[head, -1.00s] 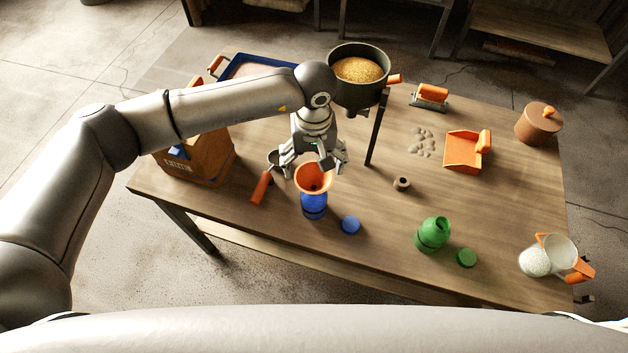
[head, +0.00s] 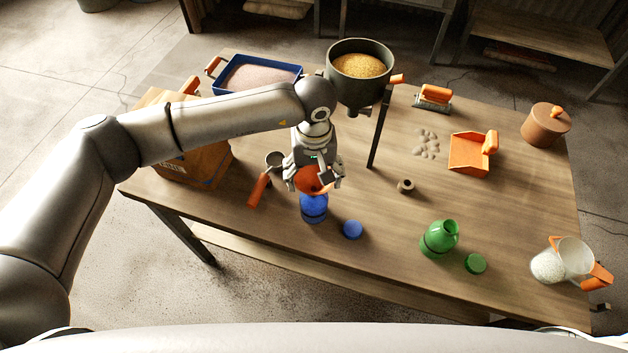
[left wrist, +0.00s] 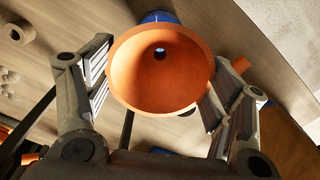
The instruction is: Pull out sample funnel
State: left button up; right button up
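The orange funnel (head: 311,182) stands in the mouth of the blue bottle (head: 314,212), near the table's front edge. My left gripper (head: 316,180) is at the funnel, with a finger on either side of its cone. In the left wrist view the wide orange mouth of the funnel (left wrist: 160,85) lies between the two fingers (left wrist: 157,92). The fingers are spread and do not look closed on it; whether a pad touches the rim is unclear. A bit of the blue bottle shows behind the funnel. My right gripper is out of view.
A blue cap (head: 352,229) lies right of the blue bottle, and an orange-handled scoop (head: 258,188) lies left. The hopper of grains (head: 360,68) stands behind my left gripper. A green bottle (head: 439,238) and a jug (head: 562,262) stand to the right.

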aim_at(314, 188)
pick_arm(q)
jog(key=c, duration=0.4)
jog(key=shift+r, duration=0.6)
jog(key=shift+r, duration=0.1)
dwell(0.4)
jog(key=shift+r+p, duration=0.8)
jog(key=shift+r, duration=1.9)
